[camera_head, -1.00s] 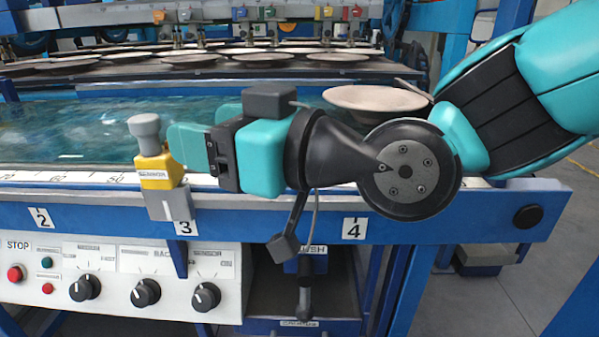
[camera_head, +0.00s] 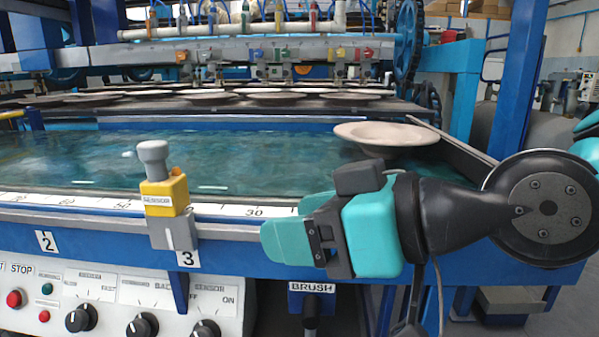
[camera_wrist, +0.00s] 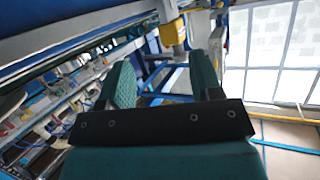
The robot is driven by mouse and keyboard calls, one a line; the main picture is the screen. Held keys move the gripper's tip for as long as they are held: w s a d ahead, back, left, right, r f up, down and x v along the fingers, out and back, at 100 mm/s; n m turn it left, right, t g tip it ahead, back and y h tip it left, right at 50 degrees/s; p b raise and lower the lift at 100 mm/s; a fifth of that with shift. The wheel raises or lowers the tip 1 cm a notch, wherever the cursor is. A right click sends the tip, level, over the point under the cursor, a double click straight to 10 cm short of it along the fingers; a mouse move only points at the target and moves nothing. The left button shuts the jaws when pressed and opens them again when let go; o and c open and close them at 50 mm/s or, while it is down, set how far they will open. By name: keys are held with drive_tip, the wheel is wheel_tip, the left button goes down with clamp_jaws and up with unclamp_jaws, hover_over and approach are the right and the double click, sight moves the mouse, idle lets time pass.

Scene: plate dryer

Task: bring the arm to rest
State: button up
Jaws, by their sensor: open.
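My gripper (camera_head: 278,236) is in front of the machine's blue front rail, to the right of the yellow sensor block. Its teal fingers point left. In the wrist view my gripper (camera_wrist: 165,75) shows two teal fingers standing apart with nothing between them. My arm reaches in from the right edge of the head view.
A yellow sensor (camera_head: 166,196) with a grey knob sits on the ruled front rail (camera_head: 105,238). A pale plate (camera_head: 386,134) stands over the water at right. More plates (camera_head: 278,98) lie at the back. A control panel (camera_head: 110,305) is below left.

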drive_tip(key=s+d+f+m+g+h, duration=0.35)
drive_tip(key=d+f, duration=0.25)
drive_tip(key=d, duration=0.2)
drive_tip(key=s+d+f+m+g+h, duration=0.25)
drive_tip(key=s+d+f+h, duration=0.2)
drive_tip(key=d, duration=0.35)
wheel_tip(320, 180, up, 35)
drive_tip(key=w+n+p, duration=0.1)
drive_tip(key=p, duration=3.4)
drive_tip(key=shift+a+h, duration=0.15)
drive_tip(key=shift+h, duration=0.15)
